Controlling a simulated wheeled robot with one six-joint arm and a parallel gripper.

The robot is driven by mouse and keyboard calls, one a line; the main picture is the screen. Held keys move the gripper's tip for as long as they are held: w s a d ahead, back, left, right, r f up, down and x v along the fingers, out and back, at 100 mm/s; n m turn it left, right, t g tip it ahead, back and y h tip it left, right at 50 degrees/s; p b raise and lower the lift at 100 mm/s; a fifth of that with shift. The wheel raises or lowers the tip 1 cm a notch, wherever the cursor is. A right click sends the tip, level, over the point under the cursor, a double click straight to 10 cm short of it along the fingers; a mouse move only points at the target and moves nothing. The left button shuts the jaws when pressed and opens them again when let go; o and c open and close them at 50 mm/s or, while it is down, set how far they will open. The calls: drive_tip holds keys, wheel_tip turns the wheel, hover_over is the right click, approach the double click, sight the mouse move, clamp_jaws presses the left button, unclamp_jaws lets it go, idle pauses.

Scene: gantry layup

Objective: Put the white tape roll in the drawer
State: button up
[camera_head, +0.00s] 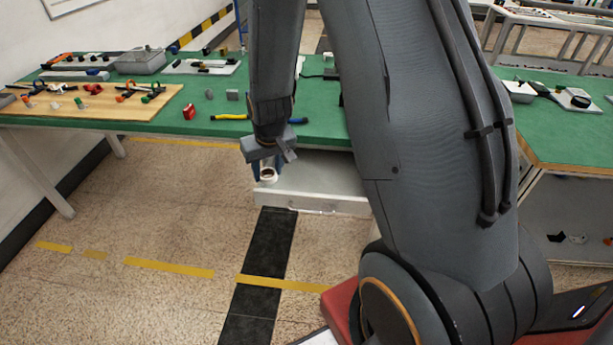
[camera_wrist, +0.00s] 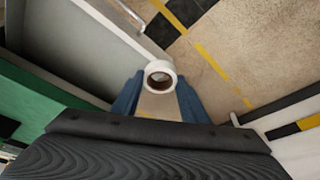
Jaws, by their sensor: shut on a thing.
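The white tape roll (camera_wrist: 160,76) shows in the wrist view between the two blue fingers of my gripper (camera_wrist: 159,96), with its brown core visible. My gripper (camera_head: 268,172) is shut on the roll, and the roll (camera_head: 268,176) also shows in the head view, below the table edge. The drawer (camera_head: 318,200) is pulled out under the green table, with a pale front and light inside. The roll is at the drawer's left end in the head view; I cannot tell whether it is above the drawer or just outside it. In the wrist view the drawer wall (camera_wrist: 125,45) runs beside the roll.
The green table (camera_head: 205,125) stands above the drawer, with a wooden board (camera_head: 100,104) of tools at the left. A yellow-handled tool (camera_head: 230,117) lies near its edge. My arm hides the drawer's right part. Another green table (camera_head: 560,125) is at the right.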

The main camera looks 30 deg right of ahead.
drive_tip(key=shift+w+d+f, duration=0.1)
drive_tip(key=shift+d+f, duration=0.05)
drive_tip(key=shift+d, duration=0.15)
drive_tip(key=n+b, duration=0.2)
drive_tip(key=b, duration=0.6)
hover_over(314, 186)
drive_tip(key=s, duration=0.1)
wheel_tip(314, 186, down, 4)
drive_tip(key=shift+y, duration=0.3)
wheel_tip(314, 186, down, 10)
drive_tip(key=shift+d+r+b, duration=0.1)
drive_tip(key=shift+d+b, duration=0.05)
drive_tip(key=shift+b, duration=1.1)
drive_tip(key=shift+f, duration=0.2)
drive_tip(key=o, duration=0.6)
drive_tip(key=shift+b, duration=0.3)
drive_tip(key=o, duration=0.4)
drive_tip(key=shift+o, duration=0.2)
drive_tip(key=shift+r, duration=0.15)
